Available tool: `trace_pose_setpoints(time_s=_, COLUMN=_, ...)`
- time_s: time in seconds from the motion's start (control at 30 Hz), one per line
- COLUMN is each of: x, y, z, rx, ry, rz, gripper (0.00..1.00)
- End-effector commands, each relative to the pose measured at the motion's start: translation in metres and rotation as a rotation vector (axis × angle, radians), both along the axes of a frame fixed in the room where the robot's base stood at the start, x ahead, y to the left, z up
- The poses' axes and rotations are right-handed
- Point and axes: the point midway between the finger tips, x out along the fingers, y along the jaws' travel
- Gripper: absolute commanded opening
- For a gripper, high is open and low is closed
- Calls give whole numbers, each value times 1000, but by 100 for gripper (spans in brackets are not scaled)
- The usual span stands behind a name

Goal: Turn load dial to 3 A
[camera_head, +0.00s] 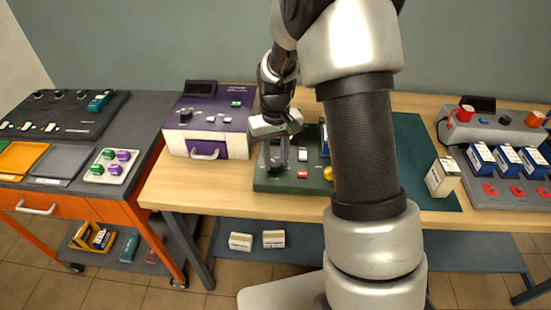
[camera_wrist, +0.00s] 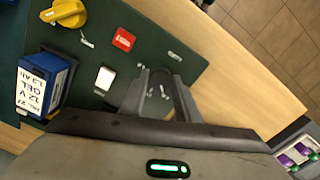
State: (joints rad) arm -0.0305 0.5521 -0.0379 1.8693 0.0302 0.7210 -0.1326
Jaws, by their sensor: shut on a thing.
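The green load tester (camera_head: 290,187) stands on the wooden bench, partly hidden by my arm. My gripper (camera_head: 277,158) points down over its left part, and its jaws are shut on the dark load dial. In the wrist view, my gripper's fingers (camera_wrist: 160,86) stand around the dial (camera_wrist: 158,104), with small pale marks beside it. The fingers hide much of the dial, and I cannot read its setting. A white panel (camera_wrist: 105,78), a red button (camera_wrist: 123,39) and a yellow knob (camera_wrist: 66,13) are also on the tester's face.
A blue-and-white battery (camera_wrist: 42,82) stands beside the panel. A purple charger (camera_head: 207,122) is left of the tester. A pale battery (camera_head: 442,176) stands right of my arm, with a grey unit (camera_head: 490,130) farther right. Bare bench shows in front of the tester.

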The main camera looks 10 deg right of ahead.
Motion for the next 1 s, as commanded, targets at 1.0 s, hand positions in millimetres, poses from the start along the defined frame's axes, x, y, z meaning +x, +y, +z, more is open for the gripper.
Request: trace_pose_setpoints(time_s=1.0, x=1, y=0, z=3, rx=0, ry=-2, rz=-963, gripper=7)
